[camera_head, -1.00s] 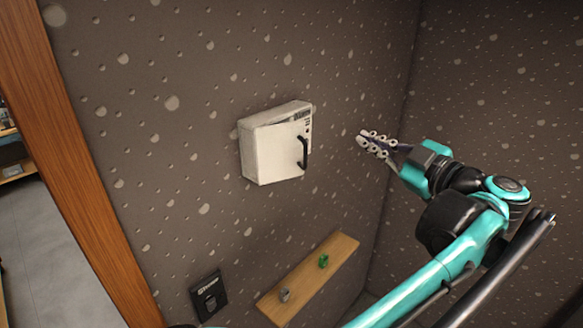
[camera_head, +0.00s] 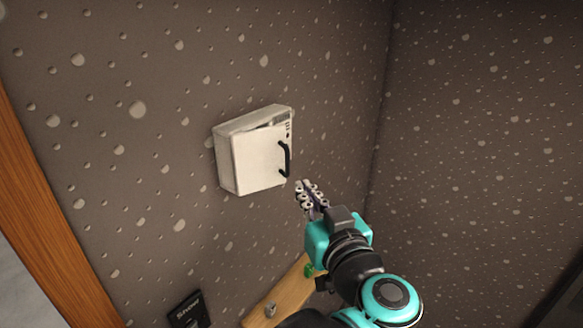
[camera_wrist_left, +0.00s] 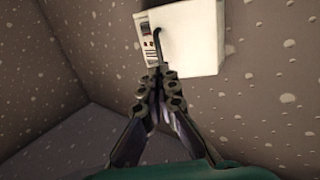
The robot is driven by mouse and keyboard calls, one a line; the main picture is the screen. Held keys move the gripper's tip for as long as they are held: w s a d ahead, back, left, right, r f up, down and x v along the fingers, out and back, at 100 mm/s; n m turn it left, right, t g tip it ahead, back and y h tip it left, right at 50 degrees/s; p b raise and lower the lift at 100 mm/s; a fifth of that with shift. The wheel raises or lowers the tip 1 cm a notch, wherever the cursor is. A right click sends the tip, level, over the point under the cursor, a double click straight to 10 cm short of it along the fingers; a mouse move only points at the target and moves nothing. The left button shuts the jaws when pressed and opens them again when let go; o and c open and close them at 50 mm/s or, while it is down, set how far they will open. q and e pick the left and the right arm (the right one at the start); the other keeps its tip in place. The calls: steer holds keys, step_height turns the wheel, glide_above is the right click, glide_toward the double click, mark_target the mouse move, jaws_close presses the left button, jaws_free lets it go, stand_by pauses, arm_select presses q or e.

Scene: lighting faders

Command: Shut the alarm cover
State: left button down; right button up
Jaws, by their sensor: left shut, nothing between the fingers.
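The alarm cover (camera_head: 258,158) is the white front door of a white box on the wall. It has a black upright handle (camera_head: 285,159) near its right edge. The cover stands slightly ajar, with a dark gap along its top and a strip with small markings visible at the right. My left gripper (camera_head: 304,187) is shut and empty, just right of and below the handle's lower end. In the left wrist view, its fingertips (camera_wrist_left: 161,76) overlap the handle's lower end (camera_wrist_left: 157,45); I cannot tell whether they touch. My right gripper is out of view.
A wooden shelf (camera_head: 283,298) below the box holds a small grey item (camera_head: 270,310) and a green item (camera_head: 309,270), partly behind my arm. A black switch plate (camera_head: 187,309) is at lower left. A wall corner is to the right.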

mark_target(288, 165)
arm_select(q)
steer(key=p+x, duration=0.2)
steer(key=x, duration=0.6)
steer(key=shift+f, duration=0.1)
steer(key=w+n+g+y+b, duration=0.1)
steer(key=w+n+y, duration=0.1)
steer(key=w+n+g+y+b, duration=0.1)
steer(key=w+n+g+y, duration=0.1)
steer(key=w+y, duration=0.1)
steer(key=shift+w+a, duration=0.25)
steer(key=shift+w, duration=0.05)
steer(key=shift+d, duration=0.1)
